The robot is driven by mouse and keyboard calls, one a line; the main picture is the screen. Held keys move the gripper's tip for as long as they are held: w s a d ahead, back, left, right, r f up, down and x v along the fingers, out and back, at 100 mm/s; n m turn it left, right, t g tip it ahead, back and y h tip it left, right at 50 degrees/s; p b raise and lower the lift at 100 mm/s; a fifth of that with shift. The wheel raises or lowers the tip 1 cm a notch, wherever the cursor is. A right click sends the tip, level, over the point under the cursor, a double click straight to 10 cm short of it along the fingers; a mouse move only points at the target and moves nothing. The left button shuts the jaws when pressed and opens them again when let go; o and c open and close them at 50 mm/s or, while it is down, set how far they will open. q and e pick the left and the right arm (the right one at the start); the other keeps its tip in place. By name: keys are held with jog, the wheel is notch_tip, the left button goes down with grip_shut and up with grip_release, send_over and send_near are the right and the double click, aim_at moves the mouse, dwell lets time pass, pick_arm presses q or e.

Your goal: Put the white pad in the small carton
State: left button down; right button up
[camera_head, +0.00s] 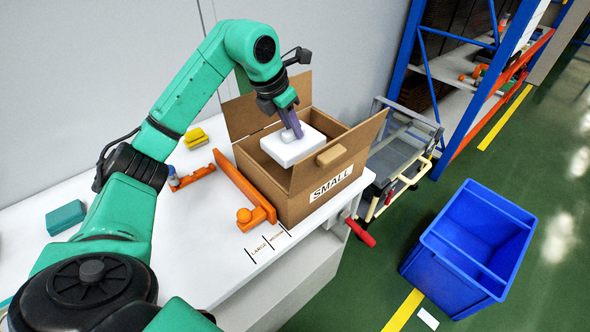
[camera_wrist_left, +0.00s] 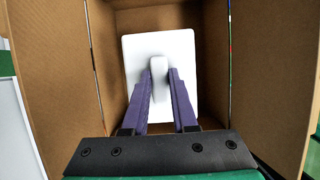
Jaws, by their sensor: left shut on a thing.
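The white pad (camera_head: 293,147) is a flat white block with a raised grip on top. My left gripper (camera_head: 292,130) is shut on that grip, and the pad hangs in the open mouth of the small carton (camera_head: 323,195), which is brown and labelled SMALL. In the left wrist view the pad (camera_wrist_left: 185,70) lies between the carton walls (camera_wrist_left: 262,70), with the purple fingers (camera_wrist_left: 160,90) on both sides of its grip. Whether the pad touches the carton floor cannot be told. My right gripper is not in view.
An orange bracket (camera_head: 240,187) stands along the carton's left side. A yellow block (camera_head: 195,138), a teal block (camera_head: 65,217) and a small orange part (camera_head: 192,178) lie on the white table (camera_head: 200,245). A blue bin (camera_head: 470,245) and a cart (camera_head: 400,150) stand to the right.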

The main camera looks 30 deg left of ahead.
aim_at(281, 145)
pick_arm(q)
notch_tip(281, 145, down, 12)
jog(key=shift+s+r+p, duration=0.1)
jog(key=shift+s+p, duration=0.05)
jog(key=shift+p, duration=0.15)
jog(key=shift+f, duration=0.3)
jog(key=c, duration=0.7)
grip_release()
jog(key=b+v, duration=0.1)
jog(key=v, duration=1.1)
jog(key=shift+d, duration=0.1)
jog(key=shift+r, duration=0.2)
